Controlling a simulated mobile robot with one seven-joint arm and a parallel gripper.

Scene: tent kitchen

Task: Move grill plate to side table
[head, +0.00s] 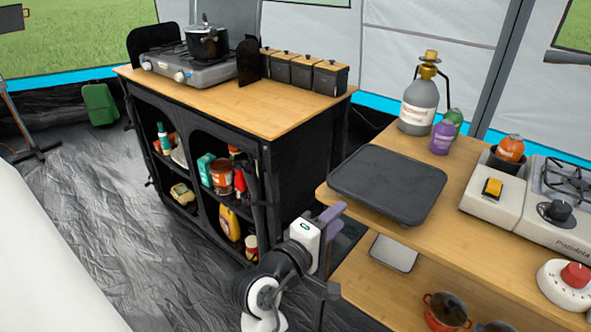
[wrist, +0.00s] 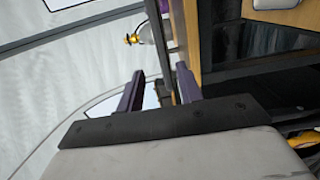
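A dark grey, flat grill plate (head: 387,183) with rounded corners lies on the left end of the right-hand wooden table (head: 455,215), close to its front edge. My gripper (head: 331,215) is just left of the plate and looks apart from it. The frames do not label which surface is the side table.
A black shelf unit with a wooden top (head: 225,105) stands at left, holding a stove (head: 190,68), a black pot (head: 208,42) and several dark canisters (head: 305,72). A white stove (head: 555,205) is right.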

